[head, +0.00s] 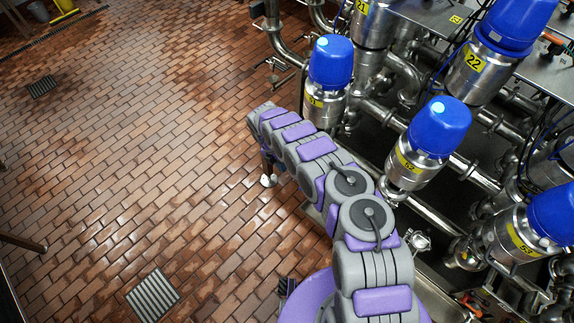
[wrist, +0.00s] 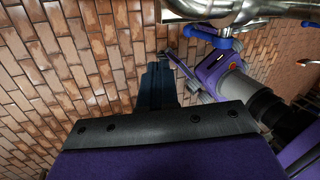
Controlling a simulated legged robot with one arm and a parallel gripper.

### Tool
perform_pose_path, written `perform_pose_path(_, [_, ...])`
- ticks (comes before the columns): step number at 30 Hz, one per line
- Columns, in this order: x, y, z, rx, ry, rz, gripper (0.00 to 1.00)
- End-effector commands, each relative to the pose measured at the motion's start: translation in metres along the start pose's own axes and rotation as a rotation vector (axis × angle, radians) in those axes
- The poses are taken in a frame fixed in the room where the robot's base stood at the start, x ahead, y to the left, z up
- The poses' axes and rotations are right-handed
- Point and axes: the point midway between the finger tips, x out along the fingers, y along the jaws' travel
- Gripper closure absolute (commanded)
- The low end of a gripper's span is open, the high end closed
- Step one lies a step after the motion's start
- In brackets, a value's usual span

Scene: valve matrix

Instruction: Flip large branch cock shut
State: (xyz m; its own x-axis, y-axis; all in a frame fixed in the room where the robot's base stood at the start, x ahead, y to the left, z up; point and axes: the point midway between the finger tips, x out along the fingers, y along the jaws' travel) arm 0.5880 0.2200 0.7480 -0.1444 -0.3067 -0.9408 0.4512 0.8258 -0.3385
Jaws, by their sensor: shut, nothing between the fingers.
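In the wrist view my gripper (wrist: 160,80) has its dark fingers together with nothing between them, over the brick floor. A blue lever (wrist: 208,36) hangs on a fitting under a shiny steel pipe (wrist: 225,8), up and right of the fingertips and apart from them. It looks like a cock handle; I cannot tell for sure that it is the large branch cock. In the head view my arm reaches toward the valves at upper middle, and its gripper is hidden behind the arm links.
A second blue handle (wrist: 300,17) shows at the wrist view's right. In the head view, blue-capped steel valves (head: 330,62), (head: 440,127) and pipes (head: 460,170) crowd the right. The brick floor (head: 150,130) at left is largely clear, with a drain grate (head: 152,297).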

Motion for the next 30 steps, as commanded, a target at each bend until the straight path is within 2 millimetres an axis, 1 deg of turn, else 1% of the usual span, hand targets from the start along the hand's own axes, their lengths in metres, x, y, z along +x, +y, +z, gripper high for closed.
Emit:
perform_pose_path(1, [0.012, -0.002, 0.001, 0.001, 0.002, 0.000, 1.00])
perform_pose_path(3, [0.027, -0.004, 0.001, 0.001, 0.004, 0.001, 1.00])
perform_pose_path(9, [0.065, -0.010, 0.003, 0.000, 0.007, 0.004, 1.00])
perform_pose_path(13, [0.065, -0.020, 0.004, 0.002, 0.003, 0.002, 1.00])
perform_pose_path(18, [0.070, -0.028, 0.002, 0.000, 0.001, -0.001, 1.00])
perform_pose_path(30, [0.077, -0.043, 0.003, 0.001, 0.004, 0.003, 1.00])
